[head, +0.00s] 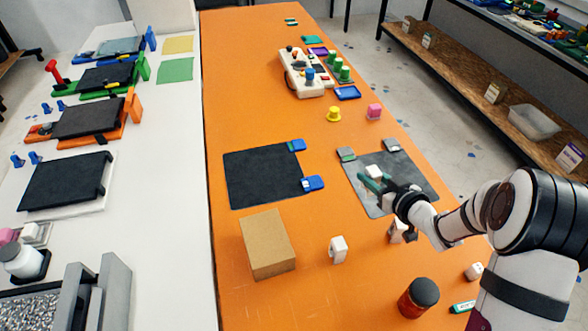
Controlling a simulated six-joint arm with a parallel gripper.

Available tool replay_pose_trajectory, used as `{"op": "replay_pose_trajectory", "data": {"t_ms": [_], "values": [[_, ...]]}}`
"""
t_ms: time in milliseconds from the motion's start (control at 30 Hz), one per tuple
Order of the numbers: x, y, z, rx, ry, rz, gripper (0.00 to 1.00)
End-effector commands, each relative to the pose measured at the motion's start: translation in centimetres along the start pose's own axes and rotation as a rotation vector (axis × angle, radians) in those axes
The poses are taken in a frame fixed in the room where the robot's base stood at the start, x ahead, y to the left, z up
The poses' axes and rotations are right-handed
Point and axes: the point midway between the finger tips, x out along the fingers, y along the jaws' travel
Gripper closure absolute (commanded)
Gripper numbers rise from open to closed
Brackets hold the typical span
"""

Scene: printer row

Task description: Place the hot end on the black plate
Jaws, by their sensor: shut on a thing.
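The black plate (250,181) lies flat on the orange table, left of my arm, with blue clips at two of its right corners. My gripper (373,180) is over the grey plate (418,178), to the right of the black plate. It is shut on a small white block (375,170), which appears to be the hot end. The fingers and wrist hide part of the block and the grey plate. I cannot tell whether the block touches the grey plate.
A cardboard box (267,244) and a white part (338,249) stand in front of the plates. A dark-lidded jar (419,297) is near the front right. The black plate's top is bare.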

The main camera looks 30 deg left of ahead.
Motion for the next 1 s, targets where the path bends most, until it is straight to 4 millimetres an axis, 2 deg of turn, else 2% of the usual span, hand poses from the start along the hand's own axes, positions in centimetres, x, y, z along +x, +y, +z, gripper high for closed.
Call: {"op": "replay_pose_trajectory", "data": {"t_ms": [233, 300, 433, 567, 700, 800, 933, 1000], "values": [[7.3, -7.3, -3.2, -0.074, 0.0, -0.179, 1.0], [8.9, -9.5, -4.0, -0.093, 0.0, -0.221, 1.0], [10.7, -12.0, -4.8, -0.113, -0.001, -0.265, 1.0], [12.8, -14.7, -4.0, -0.116, -0.004, -0.278, 1.0], [16.1, -18.4, -2.4, -0.115, -0.004, -0.277, 1.0], [18.0, -20.5, -1.6, -0.116, -0.003, -0.275, 1.0], [19.4, -21.8, -1.0, -0.115, -0.002, -0.272, 1.0], [20.0, -22.0, 0.2, -0.114, -0.004, -0.271, 1.0]]}}
